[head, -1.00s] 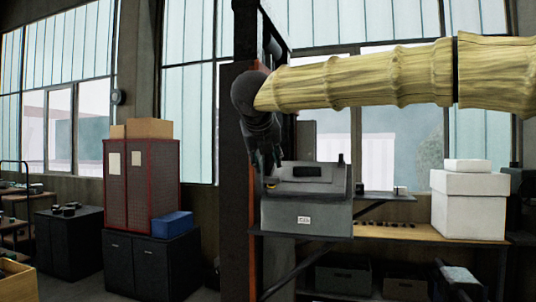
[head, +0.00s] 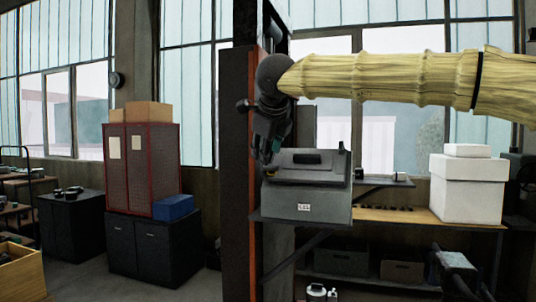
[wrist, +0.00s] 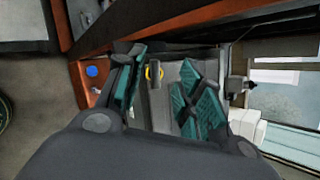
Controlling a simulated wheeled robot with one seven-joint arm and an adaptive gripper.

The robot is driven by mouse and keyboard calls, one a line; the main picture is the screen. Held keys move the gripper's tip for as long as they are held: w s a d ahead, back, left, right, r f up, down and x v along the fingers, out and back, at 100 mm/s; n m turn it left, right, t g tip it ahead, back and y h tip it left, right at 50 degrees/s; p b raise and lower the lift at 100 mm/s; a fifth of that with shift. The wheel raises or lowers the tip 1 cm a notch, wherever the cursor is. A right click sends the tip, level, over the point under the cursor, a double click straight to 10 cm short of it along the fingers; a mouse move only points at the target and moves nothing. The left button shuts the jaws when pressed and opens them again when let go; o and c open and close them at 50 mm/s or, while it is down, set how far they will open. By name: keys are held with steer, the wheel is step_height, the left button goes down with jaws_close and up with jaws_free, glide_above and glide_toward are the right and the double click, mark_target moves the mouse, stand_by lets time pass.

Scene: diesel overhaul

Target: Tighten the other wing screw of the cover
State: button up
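A grey box (head: 305,205) with a grey cover (head: 318,176) and a dark handle (head: 307,158) stands on a dark support in the head view. My gripper (head: 266,158) is above the cover's left end. In the wrist view my gripper (wrist: 160,92) has its two teal-padded fingers apart. A small grey wing screw (wrist: 155,76) with a yellow ring behind it shows between them, nearer the left finger. I see no finger clearly touching it. A small dark knob (head: 341,173) stands at the cover's right corner; its shape is too small to tell.
A dark pillar (head: 240,170) with an orange edge stands close left of the box. A wooden bench (head: 405,215) with a white box (head: 468,190) is to the right. A red cabinet (head: 142,170) stands farther left. A blue spot (wrist: 92,71) marks the orange-brown beam.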

mark_target(270, 165)
steer(key=shift+w+d+f+n+g, duration=0.1)
steer(key=shift+w+f+n+g, duration=0.2)
steer(key=shift+n, duration=0.65)
steer(key=shift+w+d+f+n+g, duration=0.1)
steer(key=shift+w+f+n+g, duration=0.2)
steer(key=shift+n, duration=0.65)
steer(key=shift+f, duration=0.25)
steer(key=shift+w+d+f, duration=0.1)
steer(key=shift+w+f, duration=0.25)
steer(key=shift+f, duration=0.2)
steer(key=shift+w+f, duration=0.1)
steer(key=shift+f, duration=0.05)
steer(key=shift+w+d+f, duration=0.15)
steer(key=shift+w+f, duration=0.3)
steer(key=shift+f, duration=0.15)
steer(key=shift+w+f, duration=0.15)
